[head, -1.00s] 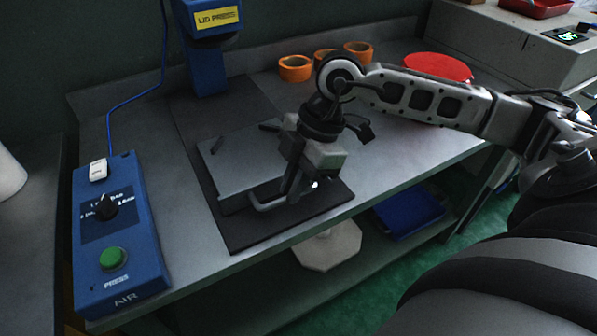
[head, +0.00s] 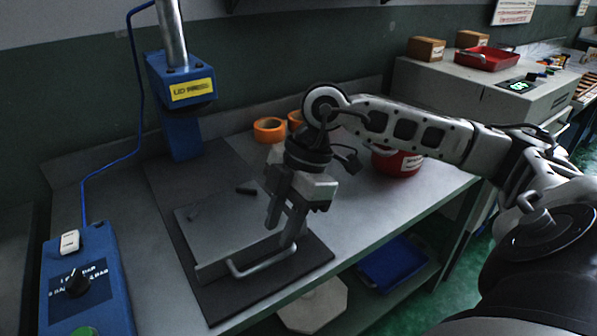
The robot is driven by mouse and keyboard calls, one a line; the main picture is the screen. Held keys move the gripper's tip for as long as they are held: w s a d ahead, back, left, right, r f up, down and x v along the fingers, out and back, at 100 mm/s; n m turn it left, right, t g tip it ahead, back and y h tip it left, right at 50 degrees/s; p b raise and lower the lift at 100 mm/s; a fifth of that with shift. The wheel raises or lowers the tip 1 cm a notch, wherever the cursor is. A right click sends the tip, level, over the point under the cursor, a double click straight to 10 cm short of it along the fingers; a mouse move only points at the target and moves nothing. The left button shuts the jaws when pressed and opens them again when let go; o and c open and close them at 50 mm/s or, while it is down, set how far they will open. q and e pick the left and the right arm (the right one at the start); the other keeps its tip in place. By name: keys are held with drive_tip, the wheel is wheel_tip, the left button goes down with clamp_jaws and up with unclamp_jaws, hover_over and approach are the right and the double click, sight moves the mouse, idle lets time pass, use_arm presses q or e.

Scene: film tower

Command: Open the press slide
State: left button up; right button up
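The press slide (head: 225,235) is a flat grey plate on a black mat (head: 215,305) on the bench, with a bar handle (head: 262,265) along its front edge. My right gripper (head: 281,222) points down at the right end of the slide, over the handle. Its two fingers look apart, with a gap between them and nothing clearly held. One fingertip is close to the handle's right end; I cannot tell whether it touches. A blue press head (head: 180,90) labelled as the lid press stands behind the slide. My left gripper is out of view.
A blue control box (head: 95,265) with a black knob stands on the left. Orange rolls (head: 269,130) and a red container (head: 397,162) stand behind my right arm. A grey cabinet (head: 470,105) is at the right. A blue bin (head: 395,265) sits on the lower shelf.

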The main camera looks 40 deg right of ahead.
drive_tip(key=v, duration=1)
drive_tip(key=shift+r+p, duration=0.25)
drive_tip(key=shift+p, duration=0.2)
drive_tip(key=shift+d, duration=0.1)
